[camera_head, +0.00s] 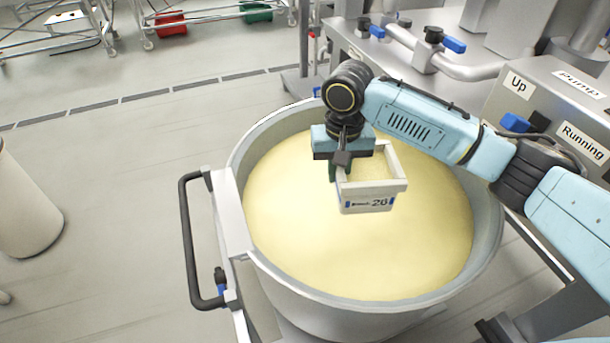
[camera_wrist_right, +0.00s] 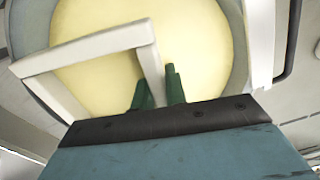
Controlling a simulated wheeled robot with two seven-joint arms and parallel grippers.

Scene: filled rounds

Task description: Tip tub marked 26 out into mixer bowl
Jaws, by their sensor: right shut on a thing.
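The tub marked 26 (camera_head: 368,201) is a small white open box with a blue-and-black label. My right gripper (camera_head: 338,170) is shut on its left wall and holds it over the mixer bowl, looking roughly upright. The mixer bowl (camera_head: 236,243) is a large grey metal vessel with a wide pale yellow mass inside. In the right wrist view, the green fingers of the right gripper (camera_wrist_right: 156,84) pinch the tub's wall, and the tub's white rim (camera_wrist_right: 85,50) shows. Pale yellow shows inside the rim; I cannot tell how full the tub is. My left gripper is out of view.
A black handle (camera_head: 189,245) sticks out at the bowl's left. A machine panel with "Up", "Pump" and "Running" labels (camera_head: 545,100) and pipes stand at the right. A pale cylinder (camera_head: 22,205) stands far left. The floor between is clear.

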